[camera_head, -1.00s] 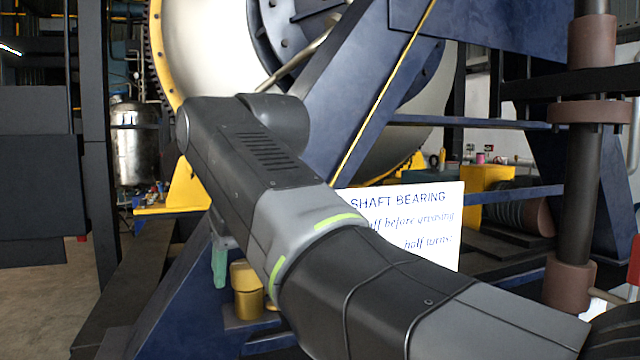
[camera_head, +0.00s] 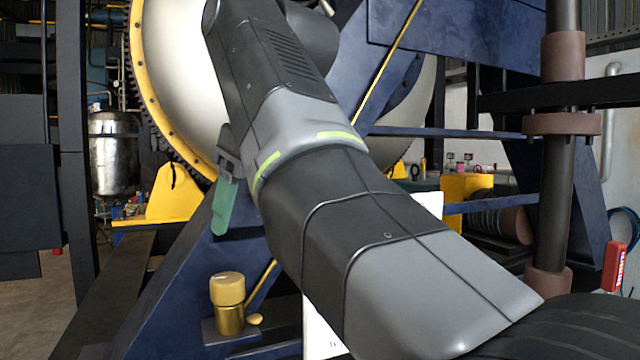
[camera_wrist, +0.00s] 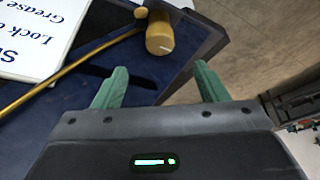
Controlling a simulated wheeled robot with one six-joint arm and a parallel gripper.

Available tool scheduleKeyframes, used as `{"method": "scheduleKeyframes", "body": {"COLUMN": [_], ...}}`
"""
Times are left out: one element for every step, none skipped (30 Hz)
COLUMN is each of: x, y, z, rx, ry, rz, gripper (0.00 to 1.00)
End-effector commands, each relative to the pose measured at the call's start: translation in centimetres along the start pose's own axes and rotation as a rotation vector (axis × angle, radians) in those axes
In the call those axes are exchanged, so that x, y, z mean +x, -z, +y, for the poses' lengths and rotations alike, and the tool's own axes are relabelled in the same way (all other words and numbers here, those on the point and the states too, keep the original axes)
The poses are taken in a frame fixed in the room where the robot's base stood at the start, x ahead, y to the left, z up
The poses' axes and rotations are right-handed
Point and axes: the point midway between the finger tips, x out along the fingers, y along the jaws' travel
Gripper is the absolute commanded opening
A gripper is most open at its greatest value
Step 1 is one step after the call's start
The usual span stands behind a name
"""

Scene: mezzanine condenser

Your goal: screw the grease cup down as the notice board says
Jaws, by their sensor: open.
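The brass grease cup (camera_head: 228,305) stands upright on a dark blue ledge, low and left of my arm in the head view. In the wrist view its round cap (camera_wrist: 160,34), with a pale line on it, lies beyond the fingertips. My gripper (camera_wrist: 159,77) is open with nothing between its green fingers. In the head view one green finger (camera_head: 223,206) shows above the cup, apart from it. The white notice board (camera_head: 321,328) is mostly hidden behind my arm. In the wrist view the board (camera_wrist: 38,32) is upside down and cut off, with "Lock" and "Grease" readable.
A thin brass pipe (camera_head: 263,284) runs up beside the cup, with a small brass knob (camera_head: 255,319) at its base. Blue frame beams (camera_head: 160,300) and the large pale drum (camera_head: 185,80) are close behind. Open floor (camera_head: 30,310) shows at far left.

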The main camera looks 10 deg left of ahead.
Motion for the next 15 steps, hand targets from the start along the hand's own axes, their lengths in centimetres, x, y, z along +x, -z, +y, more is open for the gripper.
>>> {"method": "scheduleKeyframes", "body": {"x": [-1.1,-1.4,-1.6,-1.8,-1.9,-2.0,-2.1,-2.1,-2.2,-2.2,-2.2,-2.1,-2.1,-2.1,-2.1], "y": [0.2,0.2,0.2,0.2,0.1,0.1,0.1,0.1,0.1,0.1,0.0,0.0,0.0,0.0,0.0], "z": [0.0,0.0,0.0,0.0,0.0,0.0,0.0,0.0,0.0,0.0,0.0,0.0,0.0,0.0,0.0], "rx": [0.001,0.001,0.001,0.001,0.001,0.001,0.001,0.001,0.001,0.001,0.001,0.001,0.001,0.001,0.001], "ry": [0.000,0.000,-0.001,-0.001,-0.001,-0.001,0.000,0.000,0.000,0.000,0.000,0.000,0.000,0.000,0.000], "rz": [0.000,0.000,0.000,0.000,0.000,0.000,0.000,0.000,-0.001,-0.001,-0.001,-0.001,-0.001,-0.001,-0.001], "gripper": [0.67,0.67,0.67,0.67,0.67,0.67,0.67,0.67,0.67,0.67,0.67,0.67,0.67,0.67,0.67]}}
